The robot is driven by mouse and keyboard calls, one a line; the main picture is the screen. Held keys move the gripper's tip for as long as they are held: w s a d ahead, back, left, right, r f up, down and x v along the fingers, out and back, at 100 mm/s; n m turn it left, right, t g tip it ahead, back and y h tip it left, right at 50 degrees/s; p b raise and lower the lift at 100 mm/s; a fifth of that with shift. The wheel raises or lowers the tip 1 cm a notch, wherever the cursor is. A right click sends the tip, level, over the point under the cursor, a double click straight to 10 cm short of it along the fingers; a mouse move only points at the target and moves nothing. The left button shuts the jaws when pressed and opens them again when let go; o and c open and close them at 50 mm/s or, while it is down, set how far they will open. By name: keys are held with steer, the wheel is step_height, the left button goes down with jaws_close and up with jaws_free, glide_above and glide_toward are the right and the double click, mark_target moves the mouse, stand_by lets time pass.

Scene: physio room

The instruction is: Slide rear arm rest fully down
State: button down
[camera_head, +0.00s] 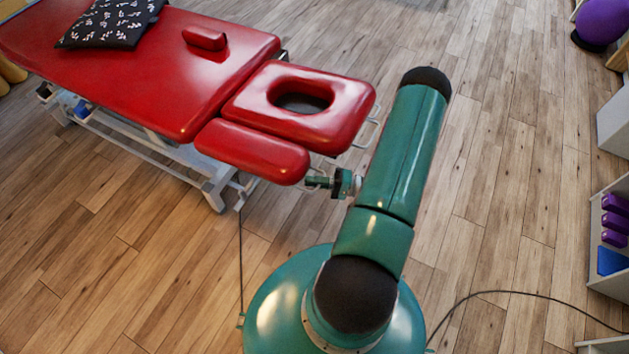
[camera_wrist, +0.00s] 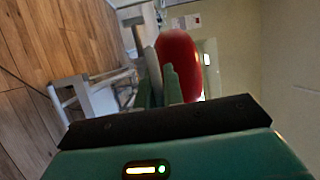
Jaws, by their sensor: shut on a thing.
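The red treatment table (camera_head: 160,80) ends in a red headrest (camera_head: 345,105) with an oval face hole. A red padded near arm rest (camera_head: 252,152) sits beside and below the headrest, on the side nearer me. Another small red pad (camera_head: 205,39) shows at the table's far edge. My gripper (camera_head: 312,182) is at the near arm rest's right end, just under the cushion. In the wrist view my gripper's green fingers (camera_wrist: 158,88) are shut close to the red cushion (camera_wrist: 178,55). The exact part gripped is hidden.
A black patterned pillow (camera_head: 112,22) lies on the table. The white table frame (camera_head: 190,160) stands below it. A shelf with purple blocks (camera_head: 614,218) and a purple ball (camera_head: 603,20) are at the right. The wooden floor between is clear, except for a thin cable (camera_head: 500,292).

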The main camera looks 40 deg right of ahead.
step_height(320, 180, down, 16)
steer(key=s, duration=0.2)
steer(key=shift+d+f, duration=0.25)
steer(key=c, duration=1.5)
jaws_free()
steer(key=shift+w, duration=0.1)
steer(key=v, duration=1.3)
steer(key=shift+s+d, duration=0.3)
